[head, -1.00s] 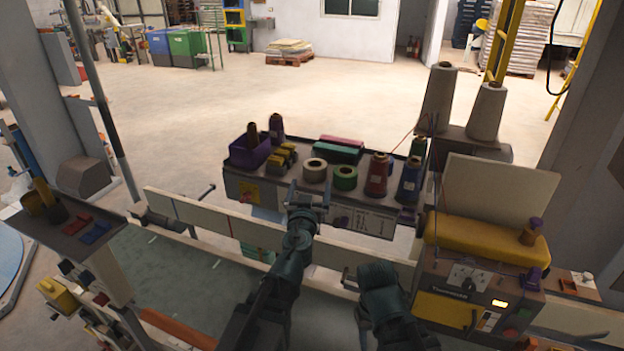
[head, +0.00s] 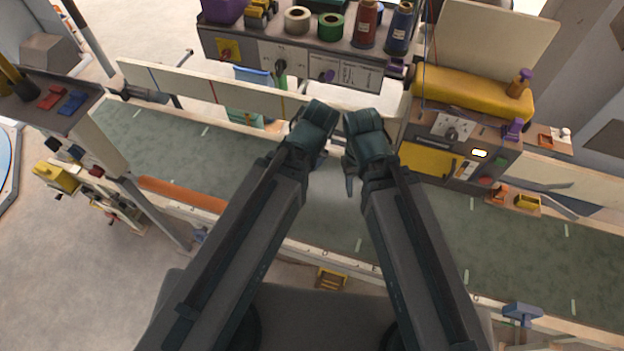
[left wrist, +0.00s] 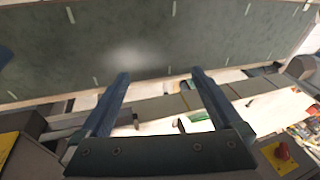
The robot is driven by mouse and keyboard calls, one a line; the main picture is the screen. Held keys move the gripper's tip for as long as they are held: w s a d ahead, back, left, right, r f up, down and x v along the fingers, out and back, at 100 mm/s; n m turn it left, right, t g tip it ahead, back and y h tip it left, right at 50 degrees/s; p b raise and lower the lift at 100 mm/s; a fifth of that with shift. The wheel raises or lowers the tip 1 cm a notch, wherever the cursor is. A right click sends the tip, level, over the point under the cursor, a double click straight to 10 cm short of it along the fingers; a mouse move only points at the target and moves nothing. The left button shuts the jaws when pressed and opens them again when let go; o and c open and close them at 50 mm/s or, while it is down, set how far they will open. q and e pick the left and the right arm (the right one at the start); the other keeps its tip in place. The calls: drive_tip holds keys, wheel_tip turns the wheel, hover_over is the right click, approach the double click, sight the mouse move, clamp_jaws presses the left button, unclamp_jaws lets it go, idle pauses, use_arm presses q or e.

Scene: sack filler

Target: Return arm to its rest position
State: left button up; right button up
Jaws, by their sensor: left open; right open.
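Both of my arms show side by side in the head view, folded over the green belt. My left arm (head: 240,240) comes in from the lower left and bends near the middle; its fingers are mostly hidden there. In the left wrist view my left gripper (left wrist: 160,76) is open, its two fingers wide apart with nothing between them. My right arm (head: 420,245) mirrors it from the lower right. My right gripper (head: 349,176) points down beyond its wrist, open, with no object seen in it. The two wrists are close together but apart.
The green conveyor belt (head: 480,225) runs across below the arms, with a white rail (head: 180,88) behind. A shelf (head: 300,55) holds thread spools and tape rolls. A sewing machine control box (head: 450,135) stands right. A post with a small tray (head: 50,95) stands left.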

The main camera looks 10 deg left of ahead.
use_arm(q)
drive_tip(key=s+d+f+m+g+h+b, duration=0.1)
drive_tip(key=s+d+f+m+g+b, duration=0.1)
drive_tip(key=s, duration=0.4)
drive_tip(key=shift+d+f+m+g+h+b, duration=0.3)
drive_tip(key=shift+d+f+g+b, duration=0.1)
drive_tip(key=shift+d+f, duration=0.55)
